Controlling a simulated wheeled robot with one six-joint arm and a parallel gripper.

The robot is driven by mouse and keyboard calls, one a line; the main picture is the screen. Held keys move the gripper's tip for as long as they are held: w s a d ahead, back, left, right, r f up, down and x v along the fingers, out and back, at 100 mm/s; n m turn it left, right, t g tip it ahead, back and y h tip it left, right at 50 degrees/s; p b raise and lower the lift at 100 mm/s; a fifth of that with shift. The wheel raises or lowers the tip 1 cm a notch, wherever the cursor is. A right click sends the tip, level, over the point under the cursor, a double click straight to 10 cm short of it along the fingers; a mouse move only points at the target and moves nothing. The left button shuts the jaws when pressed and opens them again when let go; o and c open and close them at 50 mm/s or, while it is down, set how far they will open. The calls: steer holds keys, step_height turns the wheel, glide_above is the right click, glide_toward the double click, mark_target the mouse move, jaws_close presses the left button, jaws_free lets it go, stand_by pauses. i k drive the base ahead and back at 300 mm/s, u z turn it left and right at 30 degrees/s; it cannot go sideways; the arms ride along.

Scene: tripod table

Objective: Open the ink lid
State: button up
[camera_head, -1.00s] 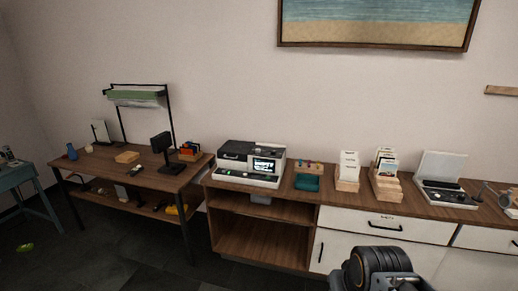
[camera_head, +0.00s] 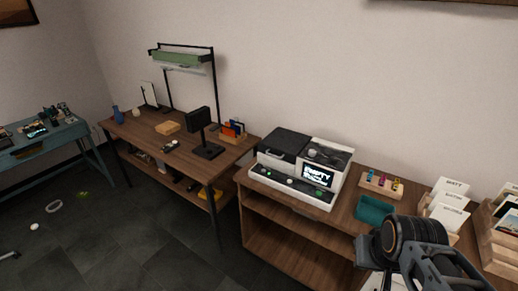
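A white and black printer (camera_head: 291,194) stands on the wooden cabinet right of the middle, with its lids down. A dark flat panel (camera_head: 285,141) covers its top left, and a smaller dark panel with a round knob (camera_head: 328,154) is at its top right. I cannot tell which is the ink lid. Its lit screen (camera_head: 318,175) seems to read "EMPTY". A small wooden rack (camera_head: 366,184) with several coloured items stands right of the printer. My arm shows at the lower right, apart from the printer; my gripper's fingertips are not in view.
A teal tray (camera_head: 374,210) and wooden card holders (camera_head: 485,240) stand right of the printer. A wooden desk (camera_head: 150,142) with a lamp frame and a black monitor is left of it. Dark floor (camera_head: 120,240) in front is mostly clear, with small items at the far left.

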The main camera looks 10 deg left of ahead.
mark_target(285, 145)
steer(key=u, duration=0.9)
steer(key=i, duration=1.15)
steer(key=u, duration=0.95)
